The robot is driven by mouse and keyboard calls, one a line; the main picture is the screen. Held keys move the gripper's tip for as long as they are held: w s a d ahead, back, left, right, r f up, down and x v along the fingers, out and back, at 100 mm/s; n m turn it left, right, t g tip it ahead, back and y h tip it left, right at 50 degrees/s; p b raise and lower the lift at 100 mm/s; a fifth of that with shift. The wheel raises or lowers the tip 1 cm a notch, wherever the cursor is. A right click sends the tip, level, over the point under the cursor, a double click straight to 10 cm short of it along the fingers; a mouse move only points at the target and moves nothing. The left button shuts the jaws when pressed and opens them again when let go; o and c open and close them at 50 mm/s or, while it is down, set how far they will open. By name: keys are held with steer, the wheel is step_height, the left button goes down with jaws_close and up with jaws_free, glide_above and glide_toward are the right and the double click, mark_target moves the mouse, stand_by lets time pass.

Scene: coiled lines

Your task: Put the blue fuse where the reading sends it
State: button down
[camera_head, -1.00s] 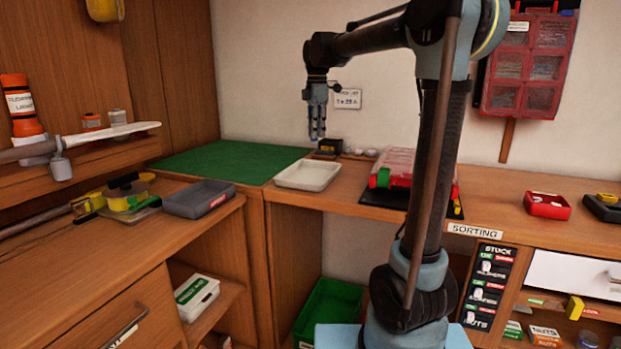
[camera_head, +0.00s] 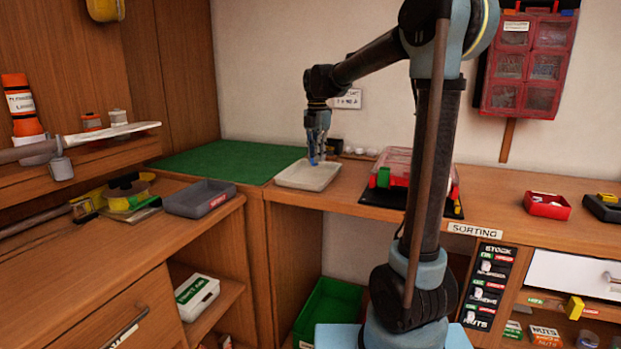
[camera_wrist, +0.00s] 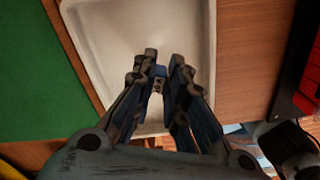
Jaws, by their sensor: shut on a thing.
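My gripper (camera_head: 317,158) points down over the white tray (camera_head: 290,178) on the back bench, its fingertips low near the tray's right part. A small blue piece, which looks like the blue fuse (camera_wrist: 160,71), shows between the fingertips (camera_wrist: 164,62) in the wrist view. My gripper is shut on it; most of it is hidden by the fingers. The white tray (camera_wrist: 122,30) lies below it in the wrist view and looks empty where visible. A small black device (camera_head: 334,146) stands behind the gripper, partly covered; no reading is legible. The wall card (camera_head: 348,99) is too small to read.
A green mat (camera_head: 225,159) lies left of the tray. A red-lidded case (camera_head: 398,163) on a black mat is to the right, partly behind my arm. A grey bin (camera_head: 199,198) is on the left bench. A red bin (camera_head: 547,204) is far right.

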steer(key=shift+f, duration=0.75)
steer(key=c, duration=1.5)
jaws_free()
steer(key=shift+c, duration=0.2)
step_height(320, 180, up, 12)
steer(key=shift+f, duration=0.1)
